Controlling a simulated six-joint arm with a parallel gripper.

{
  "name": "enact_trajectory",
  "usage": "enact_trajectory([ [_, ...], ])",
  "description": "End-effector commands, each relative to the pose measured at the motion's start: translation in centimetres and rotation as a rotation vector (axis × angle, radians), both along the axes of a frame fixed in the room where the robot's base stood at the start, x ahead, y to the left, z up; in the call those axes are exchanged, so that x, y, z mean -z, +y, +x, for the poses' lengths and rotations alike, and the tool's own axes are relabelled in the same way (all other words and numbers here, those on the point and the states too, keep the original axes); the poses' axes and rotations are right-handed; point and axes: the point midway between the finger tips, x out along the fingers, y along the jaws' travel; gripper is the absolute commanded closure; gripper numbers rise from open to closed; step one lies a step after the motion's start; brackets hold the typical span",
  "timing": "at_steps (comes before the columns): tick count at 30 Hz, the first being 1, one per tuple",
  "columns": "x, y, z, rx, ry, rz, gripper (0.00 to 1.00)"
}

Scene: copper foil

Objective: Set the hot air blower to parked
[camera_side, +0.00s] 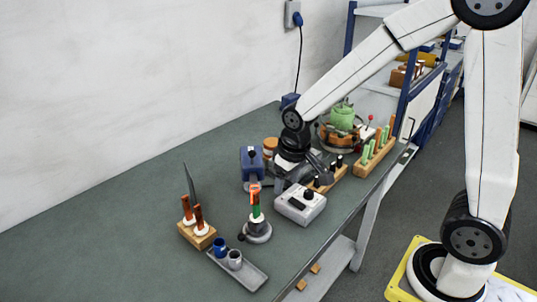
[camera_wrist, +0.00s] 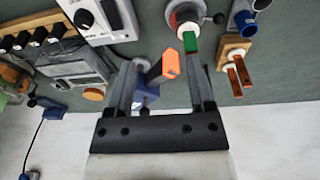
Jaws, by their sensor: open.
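I cannot tell for sure which part is the hot air blower. A likely one is an orange-tipped piece (camera_side: 254,187) above a green upright part (camera_side: 257,212) on a round grey base (camera_side: 257,233). In the wrist view the orange piece (camera_wrist: 170,64) appears between my fingers, with the green part (camera_wrist: 190,42) close to its right. My gripper (camera_wrist: 163,68) is open. No contact with the orange piece shows. In the side view my fingers are small and partly lost against dark parts behind the grey box.
A grey box with a black knob (camera_side: 300,204) stands to the right, and a blue box (camera_side: 251,163) behind. A wooden block with brown-handled tools (camera_side: 196,228) and a grey tray with cups (camera_side: 250,274) are at the left front. The far left bench is clear.

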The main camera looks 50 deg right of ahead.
Motion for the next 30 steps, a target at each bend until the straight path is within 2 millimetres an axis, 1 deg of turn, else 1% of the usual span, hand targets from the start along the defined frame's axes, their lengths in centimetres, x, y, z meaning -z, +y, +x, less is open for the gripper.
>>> enact_trajectory([
  [1,-0.3,-0.2,1.3,0.005,0.009,-0.006,0.31],
  [6,-1.2,-0.9,5.1,0.024,0.044,-0.028,0.31],
  [12,-2.3,-1.8,9.1,0.053,0.082,-0.058,0.31],
  [18,-3.3,-2.8,12.8,0.088,0.121,-0.092,0.31],
  [24,-4.1,-3.8,15.7,0.127,0.153,-0.125,0.31],
  [30,-4.5,-4.3,17.1,0.152,0.173,-0.144,0.31],
])
